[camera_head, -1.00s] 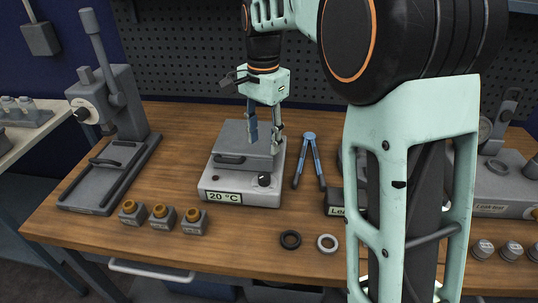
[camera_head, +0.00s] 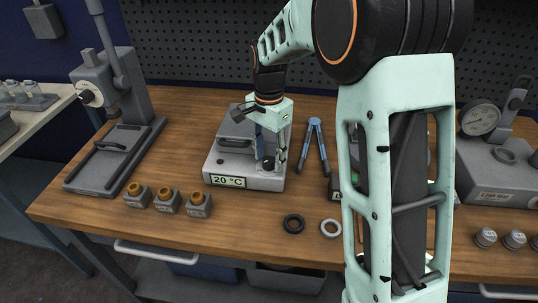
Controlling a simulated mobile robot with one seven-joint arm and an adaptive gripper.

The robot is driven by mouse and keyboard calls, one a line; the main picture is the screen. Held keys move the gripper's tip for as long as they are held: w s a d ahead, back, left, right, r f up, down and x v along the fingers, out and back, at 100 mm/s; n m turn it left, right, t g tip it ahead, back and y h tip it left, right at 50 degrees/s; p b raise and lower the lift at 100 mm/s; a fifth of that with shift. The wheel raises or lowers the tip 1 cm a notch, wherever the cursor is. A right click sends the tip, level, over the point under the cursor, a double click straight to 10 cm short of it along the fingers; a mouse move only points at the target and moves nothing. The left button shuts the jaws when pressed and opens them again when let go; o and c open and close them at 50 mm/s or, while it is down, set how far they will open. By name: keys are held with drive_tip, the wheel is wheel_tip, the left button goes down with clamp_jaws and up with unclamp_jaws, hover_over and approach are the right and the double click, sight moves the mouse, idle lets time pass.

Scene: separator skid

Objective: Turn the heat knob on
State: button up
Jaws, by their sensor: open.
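The heater (camera_head: 214,165) is a light grey box on the wooden bench with a darker grey block and handle on top. Its front label (camera_head: 228,181) reads 20 °C. The dark round heat knob (camera_head: 268,163) sits at the right of its front top, and a small dark red dot shows at the left. My gripper (camera_head: 268,157) is open and points down over the knob, with one finger on each side of it. Whether the fingers touch the knob I cannot tell.
Blue-handled pliers-like tool (camera_head: 316,148) stands right of the heater. A lever press (camera_head: 112,120) stands left. My arm hides part of the right side.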

clamp_jaws()
drive_tip(key=shift+n, duration=0.4)
drive_tip(key=n, duration=0.3)
drive_tip(key=shift+n+p, duration=0.4)
drive_tip(key=n, duration=0.4)
drive_tip(key=shift+n+p, duration=0.3)
drive_tip(key=n, duration=0.4)
drive_tip(key=shift+p, duration=0.35)
drive_tip(key=n, duration=0.4)
drive_tip(key=shift+n+p, duration=0.3)
drive_tip(key=shift+p, duration=0.1)
drive_tip(key=shift+a, duration=0.1)
